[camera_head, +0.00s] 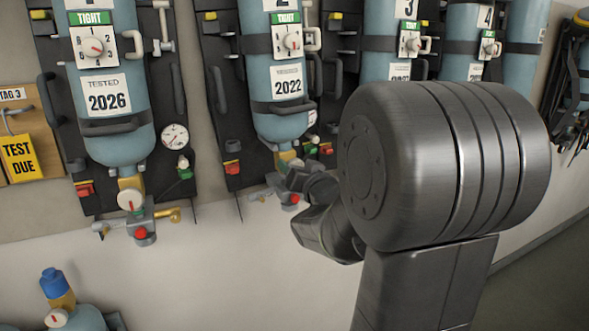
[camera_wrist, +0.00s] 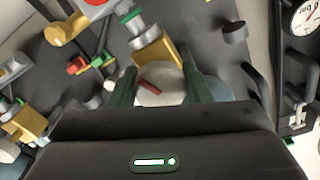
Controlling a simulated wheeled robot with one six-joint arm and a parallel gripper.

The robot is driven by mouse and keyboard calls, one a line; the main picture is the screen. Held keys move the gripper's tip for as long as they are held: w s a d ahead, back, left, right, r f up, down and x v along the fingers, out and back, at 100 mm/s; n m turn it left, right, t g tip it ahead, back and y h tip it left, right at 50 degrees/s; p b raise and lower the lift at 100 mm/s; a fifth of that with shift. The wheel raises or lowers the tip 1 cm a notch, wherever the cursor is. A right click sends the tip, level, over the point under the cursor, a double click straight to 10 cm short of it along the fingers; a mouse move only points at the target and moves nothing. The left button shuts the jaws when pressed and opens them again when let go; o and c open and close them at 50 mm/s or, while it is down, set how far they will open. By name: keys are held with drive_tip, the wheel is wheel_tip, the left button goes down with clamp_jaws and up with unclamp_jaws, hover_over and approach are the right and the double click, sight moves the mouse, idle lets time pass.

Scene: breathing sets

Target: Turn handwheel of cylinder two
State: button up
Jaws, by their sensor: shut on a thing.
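Cylinder two (camera_head: 280,110) is a blue-grey bottle hanging upside down on a dark backplate, with a green TIGHT label and a 2022 plate. Its valve is at the lower end, mostly hidden behind my gripper (camera_head: 290,182) in the head view. In the wrist view, a pale round handwheel (camera_wrist: 158,92) with a red mark sits between the two green-edged fingers of my gripper (camera_wrist: 163,85). The fingers are shut on it from both sides. A brass fitting (camera_wrist: 158,47) shows just beyond the wheel. The lower part of the wheel is hidden by my gripper's body.
Cylinder one (camera_head: 107,110), marked 2026, hangs to the left with its own pale handwheel (camera_head: 130,200) and a gauge (camera_head: 174,137). Cylinder three (camera_head: 390,65) and cylinder four (camera_head: 468,50) hang to the right. A blue-capped cylinder (camera_head: 75,318) stands lower left. Bare wall lies below.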

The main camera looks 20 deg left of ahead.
drive_tip(key=shift+m, duration=1.7)
drive_tip(key=shift+p, duration=0.3)
drive_tip(key=o, duration=1)
drive_tip(key=b+v, duration=0.1)
drive_tip(key=v, duration=1.2)
drive_tip(key=shift+s+d, duration=0.25)
drive_tip(key=shift+d, duration=0.05)
